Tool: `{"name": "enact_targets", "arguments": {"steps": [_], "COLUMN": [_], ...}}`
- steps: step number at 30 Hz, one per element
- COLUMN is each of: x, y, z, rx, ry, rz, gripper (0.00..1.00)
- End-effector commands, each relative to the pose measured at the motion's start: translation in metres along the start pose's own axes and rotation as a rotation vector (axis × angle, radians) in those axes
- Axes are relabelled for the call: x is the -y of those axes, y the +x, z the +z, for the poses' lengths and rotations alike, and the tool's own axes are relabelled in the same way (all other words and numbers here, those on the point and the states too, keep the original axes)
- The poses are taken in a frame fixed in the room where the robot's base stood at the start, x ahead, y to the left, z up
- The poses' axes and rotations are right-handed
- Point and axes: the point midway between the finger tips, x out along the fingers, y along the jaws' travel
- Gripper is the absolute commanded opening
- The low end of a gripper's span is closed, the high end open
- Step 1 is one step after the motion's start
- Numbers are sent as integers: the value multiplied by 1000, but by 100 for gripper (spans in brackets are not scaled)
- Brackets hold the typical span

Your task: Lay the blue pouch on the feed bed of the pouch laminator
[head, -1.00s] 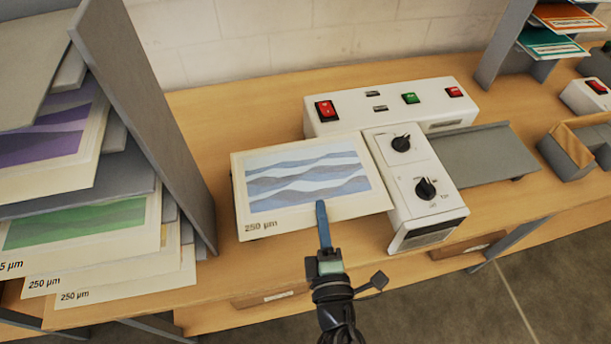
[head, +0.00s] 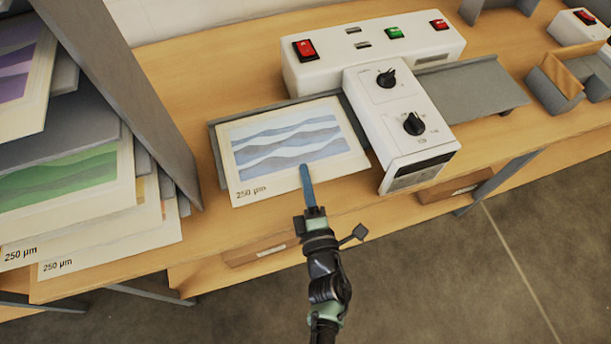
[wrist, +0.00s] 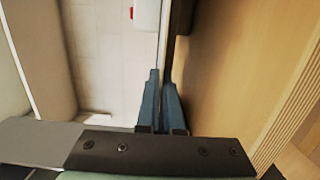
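The blue pouch (head: 290,148), a cream sheet with blue wave bands marked 250 µm, lies level over the grey feed bed (head: 217,150) at the left of the white pouch laminator (head: 398,112). The bed's rim shows along the pouch's left and back edges. The pouch's right edge is close beside the control housing. My gripper (head: 306,170) is shut on the pouch's front edge. In the wrist view its blue fingers (wrist: 161,85) are close together, with the pouch edge-on as a thin pale line (wrist: 163,40). I cannot tell whether the pouch fully touches the bed.
A grey shelf rack (head: 125,95) with green and purple pouches stands close on the left. A grey outfeed tray (head: 475,92) is right of the laminator. A grey box (head: 556,85) stands farther right. The wooden table (head: 200,75) is clear behind the bed.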

Motion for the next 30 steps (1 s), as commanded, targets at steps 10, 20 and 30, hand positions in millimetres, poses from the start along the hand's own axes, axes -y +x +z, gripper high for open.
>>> {"name": "enact_targets", "arguments": {"steps": [10, 20, 30], "x": [3, 2, 3], "y": [0, 0, -46], "z": [0, 0, -1], "rx": [0, 0, 0], "ry": [0, 0, 1], "rz": [-1, -1, -4], "gripper": [30, 33, 33]}}
